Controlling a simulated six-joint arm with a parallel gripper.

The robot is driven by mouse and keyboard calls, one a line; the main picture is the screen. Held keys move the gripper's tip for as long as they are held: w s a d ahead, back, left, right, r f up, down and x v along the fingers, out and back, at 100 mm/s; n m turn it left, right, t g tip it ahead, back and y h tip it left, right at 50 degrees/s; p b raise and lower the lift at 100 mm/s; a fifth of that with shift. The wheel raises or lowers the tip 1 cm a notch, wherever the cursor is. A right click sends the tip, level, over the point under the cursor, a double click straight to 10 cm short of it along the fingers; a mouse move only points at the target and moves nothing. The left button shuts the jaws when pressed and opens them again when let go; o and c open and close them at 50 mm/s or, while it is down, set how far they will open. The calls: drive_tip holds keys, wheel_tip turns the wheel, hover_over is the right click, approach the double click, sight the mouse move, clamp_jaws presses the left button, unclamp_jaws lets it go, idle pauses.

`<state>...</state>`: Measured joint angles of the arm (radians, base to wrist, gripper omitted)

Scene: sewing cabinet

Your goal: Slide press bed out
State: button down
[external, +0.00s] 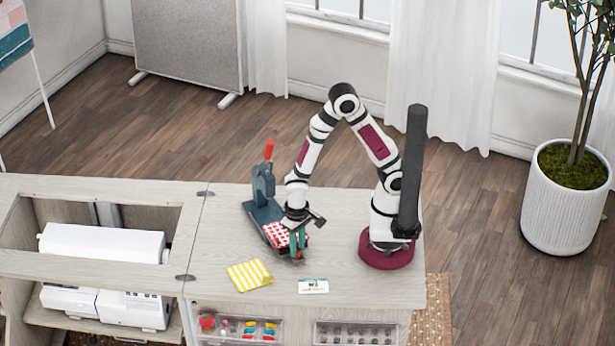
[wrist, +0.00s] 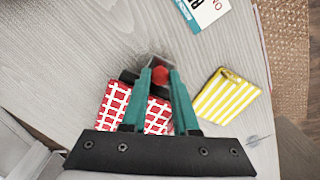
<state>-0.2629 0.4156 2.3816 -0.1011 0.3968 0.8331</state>
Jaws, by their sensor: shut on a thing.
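The press (external: 263,188) stands on the cabinet top, dark blue-grey with a red lever handle (external: 269,149) pointing up. Its low bed reaches toward the front right, with a red-and-white checked piece (external: 274,233) on it. The checked piece also shows in the wrist view (wrist: 112,103). My gripper (external: 299,250) points down at the bed's front end. In the wrist view, its teal fingers (wrist: 160,72) are closed around a red knob (wrist: 160,75) at the bed's dark front edge. The fingers and mount hide part of the bed and the checked piece.
A yellow-striped folded cloth (external: 249,275) and a small printed card (external: 313,285) lie in front of the press, apart from it. The cabinet opening (external: 95,215) with a white machine is at left. Clear drawers (external: 238,329) sit below the front edge.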

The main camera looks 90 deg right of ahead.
drive_tip(key=c, duration=0.7)
unclamp_jaws()
wheel_tip(320, 180, up, 16)
drive_tip(key=s+d, duration=0.1)
drive_tip(key=s, duration=0.3)
drive_tip(key=s+d+r+n+y, duration=0.1)
drive_tip(key=s, duration=0.4)
drive_tip(key=s+d+n, duration=0.1)
drive_tip(key=s, duration=0.3)
drive_tip(key=shift+s+d+r+y, duration=0.2)
drive_tip(key=shift+d+y, duration=0.1)
drive_tip(key=shift+y, duration=0.1)
